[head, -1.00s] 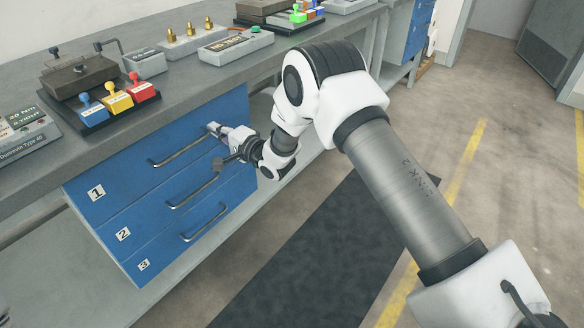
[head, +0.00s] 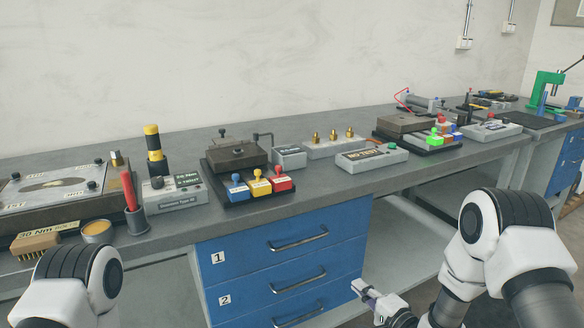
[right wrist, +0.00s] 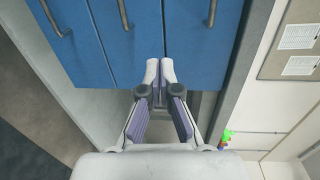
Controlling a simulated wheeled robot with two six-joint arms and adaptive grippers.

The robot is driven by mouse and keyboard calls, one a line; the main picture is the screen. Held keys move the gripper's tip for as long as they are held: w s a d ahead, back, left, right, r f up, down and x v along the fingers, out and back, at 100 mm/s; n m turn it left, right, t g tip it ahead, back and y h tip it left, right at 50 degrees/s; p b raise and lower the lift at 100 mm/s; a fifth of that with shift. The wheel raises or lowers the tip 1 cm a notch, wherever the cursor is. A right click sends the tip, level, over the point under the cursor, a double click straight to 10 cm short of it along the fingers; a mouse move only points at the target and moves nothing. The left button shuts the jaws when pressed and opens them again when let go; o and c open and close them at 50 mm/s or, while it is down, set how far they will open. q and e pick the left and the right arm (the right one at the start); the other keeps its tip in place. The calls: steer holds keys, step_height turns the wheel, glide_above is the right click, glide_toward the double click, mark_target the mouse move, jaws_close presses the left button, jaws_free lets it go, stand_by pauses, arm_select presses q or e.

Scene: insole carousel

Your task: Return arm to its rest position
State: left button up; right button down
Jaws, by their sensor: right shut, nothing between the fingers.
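My right gripper (head: 362,290) is low in the head view, by the right edge of the blue drawer unit. Its fingers are together and empty, and they also show in the right wrist view (right wrist: 160,72), pointing toward the blue drawer fronts (right wrist: 115,40). It is away from the drawer handles. My right arm (head: 475,260) is bent at the lower right. My left arm (head: 75,285) shows only as a white and black joint at the lower left; its gripper is out of view.
Drawer 1 (head: 250,252), drawer 2 (head: 245,296) and the one below look closed. The grey workbench (head: 330,195) above holds a stamp rack (head: 215,190), grey boxes and tools. A green press (head: 545,90) stands at the far right.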

steer(key=s+f+g+h, duration=0.2)
steer(key=s+f+g, duration=0.2)
steer(key=s+f, duration=0.7)
steer(key=s+d+f+n+g+h, duration=0.1)
steer(key=s+f+n+g+h, duration=0.15)
steer(key=s+f+g, duration=0.4)
steer(key=s+d+f+n+g+h, duration=0.1)
steer(key=s+f+n, duration=0.25)
steer(key=s, duration=0.65)
steer(key=s+d+n+g+h, duration=0.15)
steer(key=s+n+g, duration=0.35)
steer(key=s, duration=0.5)
step_height(320, 180, up, 18)
steer(key=n+t+p, duration=0.1)
steer(key=n+p, duration=0.1)
steer(key=p, duration=1.5)
steer(key=shift+s+d+p, duration=0.15)
steer(key=shift+d+p, duration=0.1)
steer(key=shift+p, duration=0.15)
steer(key=shift+r, duration=0.1)
